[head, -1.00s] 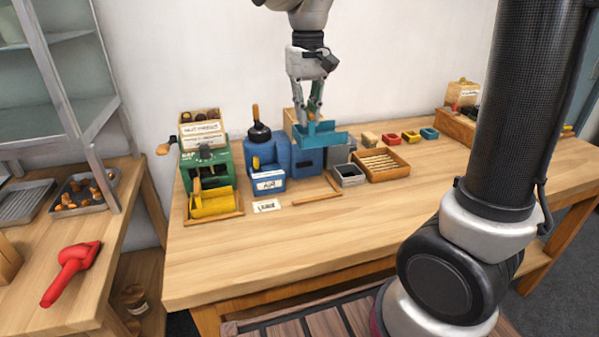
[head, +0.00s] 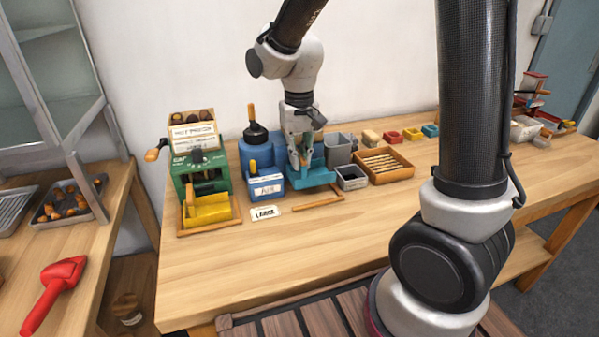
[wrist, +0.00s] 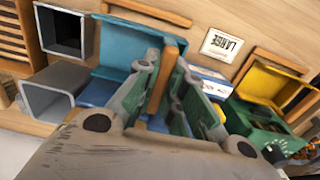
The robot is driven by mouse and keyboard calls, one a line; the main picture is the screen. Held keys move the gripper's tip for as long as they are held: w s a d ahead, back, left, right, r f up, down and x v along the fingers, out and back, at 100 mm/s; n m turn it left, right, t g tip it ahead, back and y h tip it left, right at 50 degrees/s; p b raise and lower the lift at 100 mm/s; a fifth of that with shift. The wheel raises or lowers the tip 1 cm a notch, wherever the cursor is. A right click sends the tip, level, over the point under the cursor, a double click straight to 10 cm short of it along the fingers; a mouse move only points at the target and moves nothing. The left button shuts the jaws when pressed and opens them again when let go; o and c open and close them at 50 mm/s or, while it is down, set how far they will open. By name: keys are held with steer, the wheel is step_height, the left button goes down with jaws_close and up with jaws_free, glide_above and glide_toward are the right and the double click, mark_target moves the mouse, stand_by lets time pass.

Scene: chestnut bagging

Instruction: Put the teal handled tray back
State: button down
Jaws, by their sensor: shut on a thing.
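The teal tray (head: 318,177) is at the middle back of the bench, between the blue bin and the small grey box. My gripper (head: 303,163) comes down from above and is shut on its upright wooden handle (wrist: 163,82). In the wrist view the teal tray (wrist: 125,42) shows beside my fingers (wrist: 167,75), with a wooden strip (wrist: 145,12) along its front. The same strip (head: 318,199) lies on the bench in front of it in the head view. I cannot tell whether the tray touches the bench.
The blue labelled bin (head: 266,188) is close on the left, with the yellow tray (head: 207,210) of the green machine beyond it. A small grey box (head: 351,183) and slatted wooden tray (head: 390,175) are on the right. A LARGE card (head: 265,212) lies in front. The front bench is clear.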

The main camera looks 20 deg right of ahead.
mark_target(299, 172)
steer(key=shift+f, duration=2.35)
steer(key=c, duration=1.5)
jaws_free()
steer(key=shift+f, duration=0.1)
